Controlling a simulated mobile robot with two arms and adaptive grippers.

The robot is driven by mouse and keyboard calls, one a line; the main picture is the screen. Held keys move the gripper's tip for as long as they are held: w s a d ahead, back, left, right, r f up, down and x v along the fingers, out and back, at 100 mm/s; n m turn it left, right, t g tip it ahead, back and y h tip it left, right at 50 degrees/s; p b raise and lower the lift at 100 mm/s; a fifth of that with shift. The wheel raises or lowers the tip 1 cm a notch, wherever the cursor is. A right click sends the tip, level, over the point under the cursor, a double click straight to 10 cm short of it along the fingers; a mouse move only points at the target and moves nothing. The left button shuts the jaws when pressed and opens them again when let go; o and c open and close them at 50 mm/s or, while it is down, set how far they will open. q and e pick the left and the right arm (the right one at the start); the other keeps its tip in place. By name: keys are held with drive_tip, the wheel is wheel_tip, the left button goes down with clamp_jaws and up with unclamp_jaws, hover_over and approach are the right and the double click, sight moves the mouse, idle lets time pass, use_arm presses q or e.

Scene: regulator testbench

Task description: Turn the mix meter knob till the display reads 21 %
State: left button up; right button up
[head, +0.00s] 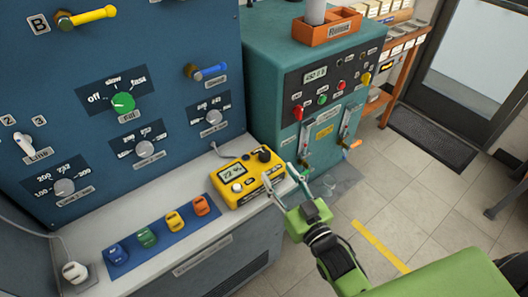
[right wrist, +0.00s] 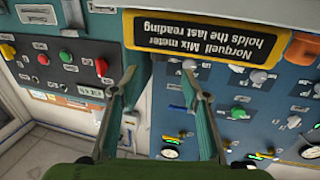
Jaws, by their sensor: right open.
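The yellow mix meter (head: 250,189) sits on the grey bench ledge at the foot of the blue panel. Its small display (head: 232,173) seems to start with 22, but the digits are too small to be sure. A black knob (head: 264,155) is at its far right corner and a pale knob (head: 237,188) at its near left. My right gripper (head: 281,176) is open and empty just right of the meter. In the right wrist view, my gripper's fingertips (right wrist: 157,74) are apart below the meter's upside-down label (right wrist: 205,40). My left gripper is not in view.
Colored blocks lie on a blue mat (head: 156,243) left of the meter. A teal cabinet (head: 268,60) with buttons and levers stands behind the meter. The blue panel (head: 170,55) with knobs rises behind the ledge. Tiled floor (head: 400,190) is open at the right.

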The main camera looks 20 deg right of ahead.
sight(268, 158)
drive_tip(key=w, duration=0.3)
drive_tip(key=w+a, duration=0.1)
drive_tip(key=w, duration=0.5)
drive_tip(key=shift+w+a+p, duration=0.2)
drive_tip(key=shift+p, duration=0.2)
drive_tip(key=c, duration=1.1)
